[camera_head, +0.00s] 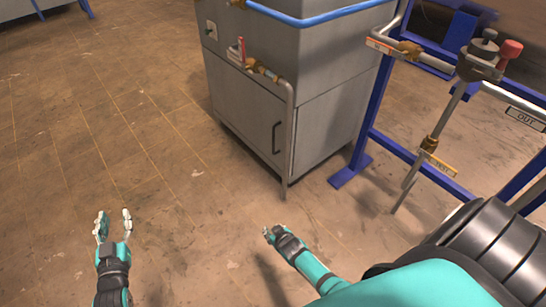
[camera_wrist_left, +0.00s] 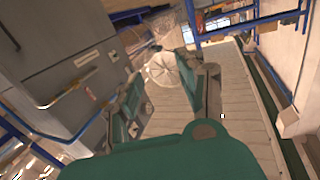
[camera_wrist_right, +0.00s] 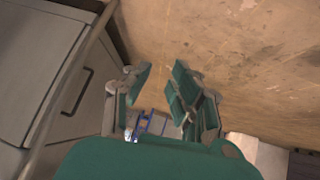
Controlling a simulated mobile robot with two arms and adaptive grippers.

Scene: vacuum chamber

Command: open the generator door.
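The generator (camera_head: 255,50) is a grey metal cabinet at the upper middle of the head view. Its door (camera_head: 240,112) on the lower front looks shut and has a dark vertical bar handle (camera_head: 276,138). In the right wrist view, the door (camera_wrist_right: 98,92) and handle (camera_wrist_right: 78,92) are at the left. My right gripper (camera_head: 268,233) is below the cabinet in the head view, apart from the handle. Its fingers (camera_wrist_right: 160,82) are spread and empty. My left gripper (camera_head: 113,218) is at the lower left over the floor, fingers spread and empty, far from the door.
A grey pipe (camera_head: 290,140) runs down beside the handle, at the cabinet's corner. A blue frame (camera_head: 372,110) with pipes and valves (camera_head: 480,55) stands to the right. The brown tiled floor (camera_head: 120,120) is clear at left and in front.

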